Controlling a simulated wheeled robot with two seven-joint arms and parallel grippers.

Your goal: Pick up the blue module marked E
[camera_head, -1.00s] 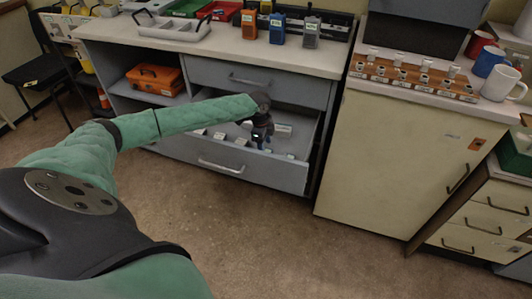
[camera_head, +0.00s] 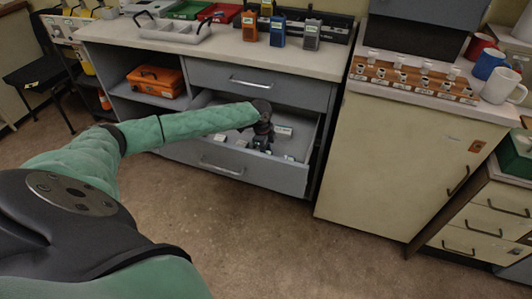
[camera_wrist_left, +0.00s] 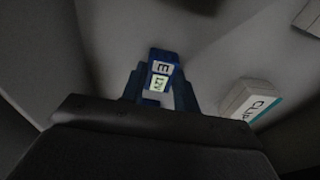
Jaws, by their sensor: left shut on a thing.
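The blue module marked E (camera_wrist_left: 162,68) is between the fingertips of my left gripper (camera_wrist_left: 160,85) in the left wrist view. Its E label and a second light label face the camera. The gripper is shut on it, inside the open lower drawer (camera_head: 225,168). In the head view my left gripper (camera_head: 262,142) reaches down into this drawer, and the module cannot be made out there. My right gripper is in neither view.
A white box with a teal edge (camera_wrist_left: 250,104) lies right of the gripper in the drawer. Several small light boxes lie around it. The shut upper drawer (camera_head: 260,80) and counter (camera_head: 215,47) are above. An orange toolbox (camera_head: 156,80) sits on the shelf at left.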

